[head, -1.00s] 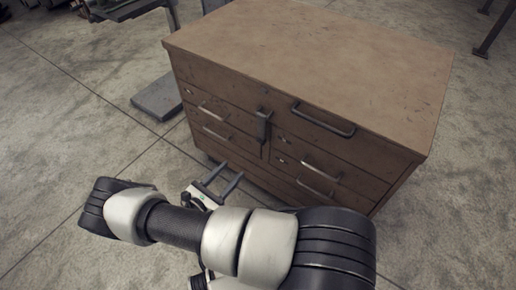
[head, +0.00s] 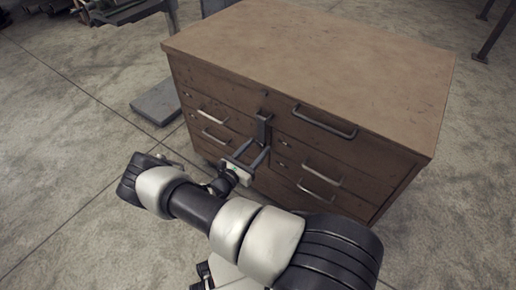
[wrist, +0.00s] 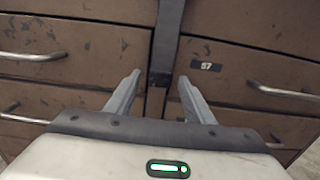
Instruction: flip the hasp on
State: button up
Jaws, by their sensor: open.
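The hasp (head: 263,126) is a narrow dark-grey strap on the front of the brown drawer cabinet (head: 330,45). It hangs down the middle, between the left and right drawers. In the wrist view the hasp (wrist: 168,38) runs down from the top edge and ends near my fingertips. My gripper (head: 258,148) is open at the hasp's lower end. In the wrist view the gripper (wrist: 160,76) has one finger on each side of the strap's line, with a gap on both sides. Whether the strap's end lies between the fingertips in depth I cannot tell.
Bar handles stand out from the drawers, including a wide top-right one (head: 324,121) and a left one (head: 212,117). A label reading 57 (wrist: 206,66) sits right of the hasp. Concrete floor (head: 70,150) is open to the left. A grey metal stand (head: 158,104) is behind it.

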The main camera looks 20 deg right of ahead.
jog(key=shift+w+d, duration=0.3)
jog(key=shift+d, duration=0.2)
grip_shut()
jog(key=shift+a+r, duration=0.1)
jog(key=shift+a, duration=0.05)
